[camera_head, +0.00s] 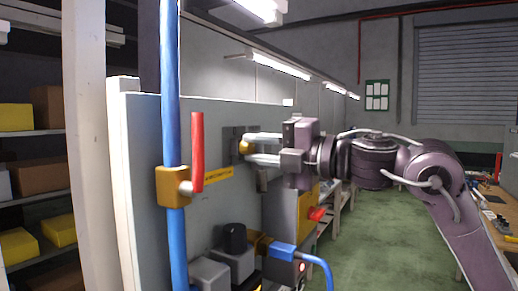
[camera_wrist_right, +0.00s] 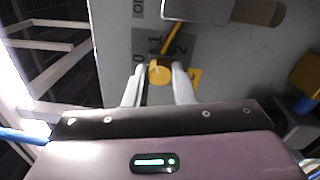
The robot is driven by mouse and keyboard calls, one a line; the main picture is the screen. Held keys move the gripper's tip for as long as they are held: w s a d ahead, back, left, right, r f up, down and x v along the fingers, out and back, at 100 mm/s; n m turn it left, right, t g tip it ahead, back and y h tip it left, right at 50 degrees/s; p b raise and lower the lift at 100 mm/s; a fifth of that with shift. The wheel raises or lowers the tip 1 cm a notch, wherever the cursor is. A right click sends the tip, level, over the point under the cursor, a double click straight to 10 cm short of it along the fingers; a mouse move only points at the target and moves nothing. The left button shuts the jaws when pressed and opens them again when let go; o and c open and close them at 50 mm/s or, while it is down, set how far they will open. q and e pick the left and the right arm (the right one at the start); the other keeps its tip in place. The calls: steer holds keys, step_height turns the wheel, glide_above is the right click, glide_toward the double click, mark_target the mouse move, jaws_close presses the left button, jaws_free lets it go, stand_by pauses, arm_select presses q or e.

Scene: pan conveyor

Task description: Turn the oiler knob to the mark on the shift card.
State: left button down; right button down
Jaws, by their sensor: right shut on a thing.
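The oiler knob (camera_head: 244,147) is a small round yellow knob on a dark plate on the grey panel. In the right wrist view the knob (camera_wrist_right: 159,73) sits between my right fingertips, with the dial figures 0, 1 and 2 around it. A yellow pointer or strip (camera_wrist_right: 172,38) slants up and right from the knob side, between the 1 and the 2. My right gripper (camera_head: 252,147) is shut on the knob, fingers level, from the right. I cannot pick out the shift card for certain. My left gripper is not in view.
A blue pipe (camera_head: 171,90) with a red lever (camera_head: 197,150) stands left of the knob. Below are a black-capped grey box (camera_head: 208,273) and a yellow box with a red knob (camera_head: 316,214). A green board with papers (camera_head: 377,95) hangs on the far wall.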

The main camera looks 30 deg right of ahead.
steer(key=shift+m, duration=0.3)
steer(key=c, duration=1.2)
jaws_free()
steer(key=shift+d, duration=0.1)
steer(key=shift+s+d+f+b, duration=0.15)
steer(key=shift+s+b, duration=0.15)
steer(key=shift+b, duration=0.1)
steer(key=b+v, duration=0.4)
steer(key=v, duration=0.3)
